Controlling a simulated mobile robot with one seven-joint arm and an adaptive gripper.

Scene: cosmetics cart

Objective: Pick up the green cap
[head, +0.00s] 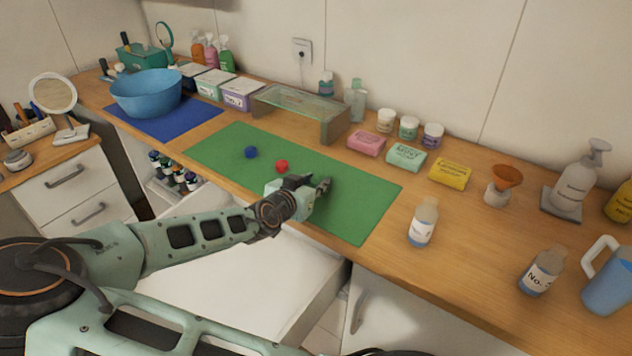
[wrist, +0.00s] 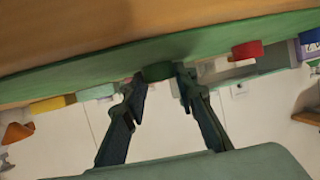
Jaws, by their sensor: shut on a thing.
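The green cap (wrist: 157,70) is between the two fingertips of my gripper (wrist: 160,76) in the wrist view, whose picture is upside down. My gripper is shut on it. In the head view my gripper (head: 314,184) is low over the right half of the green mat (head: 355,205), and I cannot make out the green cap there. The cap appears at or close to the mat surface; I cannot tell whether it touches. A red cap (head: 282,166) lies on the mat left of my gripper and also shows in the wrist view (wrist: 247,49). A blue cap (head: 251,152) lies farther left.
A clear greenish stand (head: 300,108) is behind the mat. Soap boxes, including a yellow one (head: 450,173), and small jars line the back. A bottle (head: 423,222) stands right of the mat. A blue bowl (head: 146,93) sits at the left. The mat's right part is clear.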

